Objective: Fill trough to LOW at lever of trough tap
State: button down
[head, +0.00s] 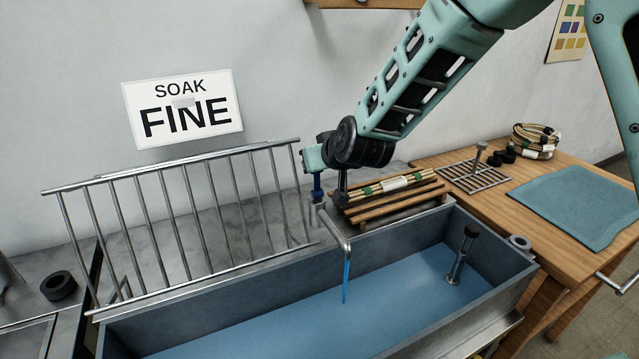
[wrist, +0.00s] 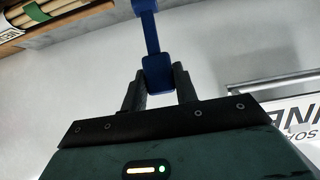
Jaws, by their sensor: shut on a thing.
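The grey trough (head: 515,262) lies across the front of the head view, with blue water (head: 400,290) in it. The trough tap (head: 335,222) stands at its back edge with the spout bent down over the water. A thin blue stream (head: 346,282) runs from the spout. The blue lever (head: 317,187) of the tap shows below my gripper (head: 317,176). In the wrist view, my gripper (wrist: 158,88) is shut on the end of the lever (wrist: 152,40). I cannot make out a LOW mark.
A metal rack (head: 180,220) stands behind the trough on the left. Bundled canes (head: 385,187) lie on a slatted wooden stand to the right of the tap. A black-topped standpipe (head: 460,258) rises in the trough. A wooden bench (head: 455,195) with a teal mat (head: 580,205) is at right.

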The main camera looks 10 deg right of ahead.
jog(key=s+t+b, duration=0.1)
jog(key=b, duration=0.4)
jog(key=s+f+t+y+b, duration=0.1)
jog(key=t+b, duration=0.1)
jog(key=b, duration=0.3)
jog(key=s+d+t+b, duration=0.1)
jog(key=b, duration=0.4)
jog(key=shift+s+f+t, duration=0.2)
jog(key=shift+s+t, duration=0.1)
jog(key=shift+s, duration=0.05)
jog(key=shift+s+r+b, duration=0.1)
jog(key=shift+b, duration=0.3)
jog(key=c, duration=1.1)
grip_release()
